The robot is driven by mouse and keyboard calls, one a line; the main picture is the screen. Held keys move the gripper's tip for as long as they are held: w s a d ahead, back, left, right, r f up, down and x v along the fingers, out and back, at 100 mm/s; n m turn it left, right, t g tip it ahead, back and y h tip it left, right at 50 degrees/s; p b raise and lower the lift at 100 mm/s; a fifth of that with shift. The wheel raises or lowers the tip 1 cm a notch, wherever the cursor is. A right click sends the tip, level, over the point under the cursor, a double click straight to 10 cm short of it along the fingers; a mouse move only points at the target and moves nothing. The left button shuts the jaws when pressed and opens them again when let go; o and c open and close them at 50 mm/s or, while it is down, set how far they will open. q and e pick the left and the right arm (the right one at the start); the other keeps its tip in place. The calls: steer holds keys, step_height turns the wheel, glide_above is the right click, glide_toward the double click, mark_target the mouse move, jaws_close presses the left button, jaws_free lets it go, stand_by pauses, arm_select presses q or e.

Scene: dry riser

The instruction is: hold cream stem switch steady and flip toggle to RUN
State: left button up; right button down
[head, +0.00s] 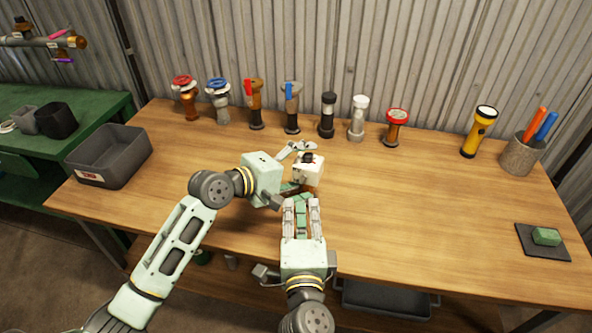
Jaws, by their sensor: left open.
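The cream stem switch (311,172) stands upright near the middle of the wooden table, a cream box with a dark toggle (308,158) on top and a brownish lower part. The toggle's exact position is too small to tell. My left gripper (297,168) is open, reaching in from the left, with one finger behind the switch and others low on its near left side. Contact cannot be told. My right gripper (302,198) is just in front of the switch, its fingers pointing at the switch's base. Its fingertips are partly hidden, so its opening is unclear.
Several valves and stems stand along the back, including a red-wheeled one (185,100) and a white-capped one (357,118). A grey bin (110,156) is at left. A yellow flashlight (479,132), a pen cup (521,154) and a green block (546,236) are at right. The right-centre table is clear.

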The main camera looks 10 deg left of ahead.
arm_select(q)
steer(key=shift+c, duration=0.5)
steer(key=c, duration=1.5)
